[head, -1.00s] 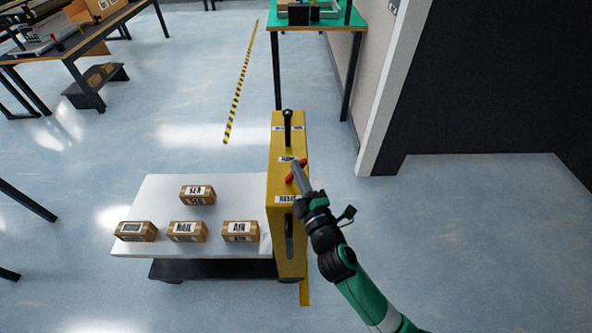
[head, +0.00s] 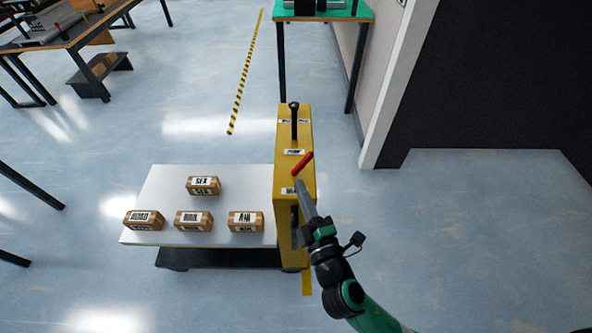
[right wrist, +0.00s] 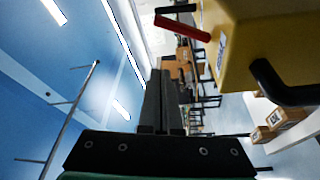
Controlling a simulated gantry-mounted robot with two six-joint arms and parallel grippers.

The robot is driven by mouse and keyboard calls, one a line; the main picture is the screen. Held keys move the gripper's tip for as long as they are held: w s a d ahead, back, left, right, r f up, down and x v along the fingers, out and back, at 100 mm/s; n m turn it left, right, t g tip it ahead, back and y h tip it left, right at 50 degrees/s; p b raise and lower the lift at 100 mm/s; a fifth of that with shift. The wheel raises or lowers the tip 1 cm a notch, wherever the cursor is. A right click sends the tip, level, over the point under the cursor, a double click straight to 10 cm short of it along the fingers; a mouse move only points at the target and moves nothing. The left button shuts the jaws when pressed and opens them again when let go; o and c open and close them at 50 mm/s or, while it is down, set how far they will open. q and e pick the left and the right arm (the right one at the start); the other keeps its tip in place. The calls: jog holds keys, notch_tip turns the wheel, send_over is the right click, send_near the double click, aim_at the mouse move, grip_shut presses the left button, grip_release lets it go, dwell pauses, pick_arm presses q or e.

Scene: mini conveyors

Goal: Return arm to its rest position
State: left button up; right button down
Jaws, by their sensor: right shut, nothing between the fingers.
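My right gripper (head: 303,187) is shut and empty. In the head view its tip is over the lower part of the yellow panel box (head: 284,235), near the lowest label and below the red lever (head: 302,164). Whether it touches the box I cannot tell. In the right wrist view the shut fingers (right wrist: 160,97) point away from the camera, with the yellow box (right wrist: 268,45) and the red lever (right wrist: 182,28) at upper right, apart from the fingers. My left gripper is not in view.
A white-topped cart (head: 157,190) left of the yellow box carries several labelled cardboard boxes, one of them nearest the panel (head: 245,221). A black lever (head: 294,118) stands on the panel's far end. A green-topped table (head: 352,13) is at the back. The floor at right is clear.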

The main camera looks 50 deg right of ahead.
jog(key=shift+s+a+f, duration=0.1)
jog(key=shift+s+a, duration=0.2)
jog(key=shift+s, duration=0.2)
